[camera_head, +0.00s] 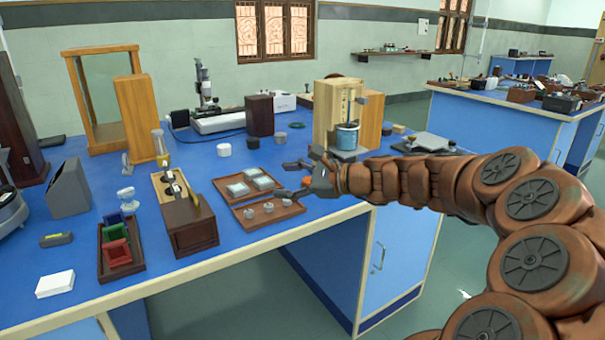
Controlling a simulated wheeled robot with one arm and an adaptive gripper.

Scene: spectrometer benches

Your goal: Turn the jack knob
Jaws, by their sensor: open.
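My gripper (286,179) is open and empty, pointing left over the blue bench. Its two fingers are spread over the right side of the brown trays. A blue-grey beaker (347,137) stands on a low grey support (346,154) just behind and right of my gripper. This support may be the jack, but my wrist is close in front of it and I cannot make out a knob. A flat grey device (426,142) lies farther right on the bench, partly behind my arm. My gripper is not seen touching anything.
Brown trays hold white boxes (238,188) and small cups (269,207). A wooden box (195,225) stands left of them. A light wooden case (327,117) rises behind the beaker. The bench (330,207) is bare along its front edge near my gripper.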

